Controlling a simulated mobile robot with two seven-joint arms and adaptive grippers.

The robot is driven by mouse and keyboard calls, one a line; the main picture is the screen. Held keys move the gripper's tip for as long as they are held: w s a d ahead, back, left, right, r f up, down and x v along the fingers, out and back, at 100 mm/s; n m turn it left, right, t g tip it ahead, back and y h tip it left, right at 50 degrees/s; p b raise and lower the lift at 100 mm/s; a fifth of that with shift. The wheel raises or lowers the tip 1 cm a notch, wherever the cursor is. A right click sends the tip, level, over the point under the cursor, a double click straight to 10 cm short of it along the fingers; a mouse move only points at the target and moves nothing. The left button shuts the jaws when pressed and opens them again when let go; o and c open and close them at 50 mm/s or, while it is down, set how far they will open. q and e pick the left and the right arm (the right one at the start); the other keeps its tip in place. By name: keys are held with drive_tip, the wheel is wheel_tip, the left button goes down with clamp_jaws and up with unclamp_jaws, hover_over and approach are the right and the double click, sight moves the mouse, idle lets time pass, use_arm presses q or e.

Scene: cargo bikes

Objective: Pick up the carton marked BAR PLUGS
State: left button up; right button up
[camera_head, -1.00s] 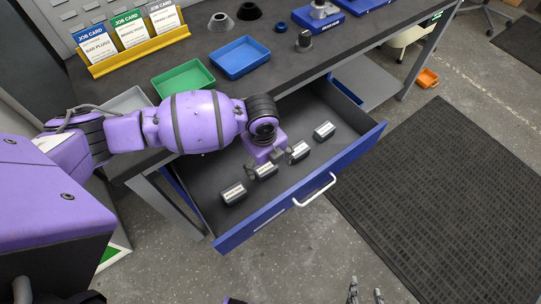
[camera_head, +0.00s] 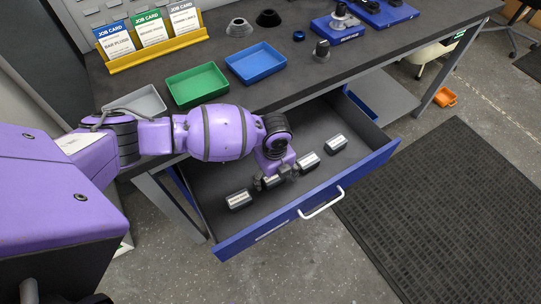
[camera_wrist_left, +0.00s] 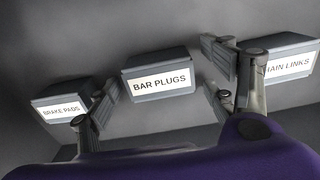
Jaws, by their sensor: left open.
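The carton marked BAR PLUGS (camera_wrist_left: 160,76) is a dark grey box with a white label, in the middle of the left wrist view. In the head view it appears to be the carton (camera_head: 272,182) under my left gripper (camera_head: 275,177), partly hidden by it. In the left wrist view my left gripper (camera_wrist_left: 157,95) is open, with one finger on each side of this carton and gaps between. The carton rests on the drawer floor. My right gripper is out of view.
The BRAKE PADS carton (camera_wrist_left: 62,108) stands to the left and the CHAIN LINKS carton (camera_wrist_left: 288,62) to the right, close to my fingers. Another carton (camera_head: 336,144) is farther right in the open blue drawer (camera_head: 348,181). Green (camera_head: 197,84) and blue trays (camera_head: 256,63) sit on the bench above.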

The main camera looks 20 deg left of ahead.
use_arm(q)
drive_tip(key=shift+w, duration=0.1)
drive_tip(key=shift+c, duration=0.3)
drive_tip(key=c, duration=1.2)
drive_tip(key=shift+r, duration=0.1)
